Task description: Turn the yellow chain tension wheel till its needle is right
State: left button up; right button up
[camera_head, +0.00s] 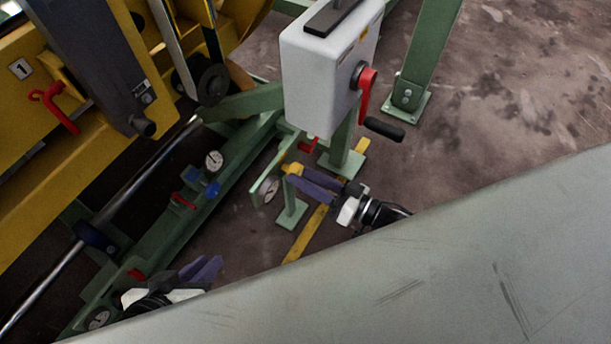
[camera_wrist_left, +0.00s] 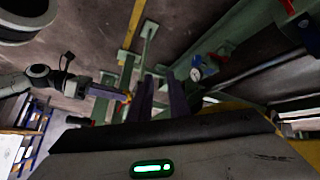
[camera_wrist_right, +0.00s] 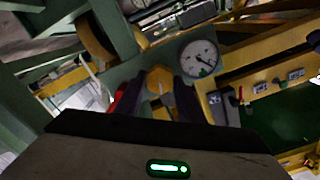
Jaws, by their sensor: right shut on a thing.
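The yellow chain tension wheel (camera_head: 292,168) sits on a green stand in the head view. It shows as a yellow knob (camera_wrist_right: 158,80) between the fingers in the right wrist view. My right gripper (camera_head: 297,177) is shut on it. A round white gauge (camera_wrist_right: 199,58) with a dark needle is on the same green plate, right of the wheel in the right wrist view. Its needle seems to point to the lower right; its marks are too small to read. My left gripper (camera_head: 206,268) is open and empty, away from the wheel, at the lower left.
Another gauge (camera_head: 214,160) with a blue valve (camera_head: 205,185) stands on the green frame to the left. A white box (camera_head: 328,75) with a red-and-black crank (camera_head: 367,92) stands behind the wheel. A large grey surface (camera_head: 440,270) fills the lower right.

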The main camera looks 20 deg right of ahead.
jog(key=m, duration=0.6)
dwell(0.6)
jog(key=o, duration=1.1)
jog(key=p+v, duration=0.1)
jog(key=v, duration=0.9)
jog(key=shift+s+d, duration=0.15)
jog(key=shift+s, duration=0.05)
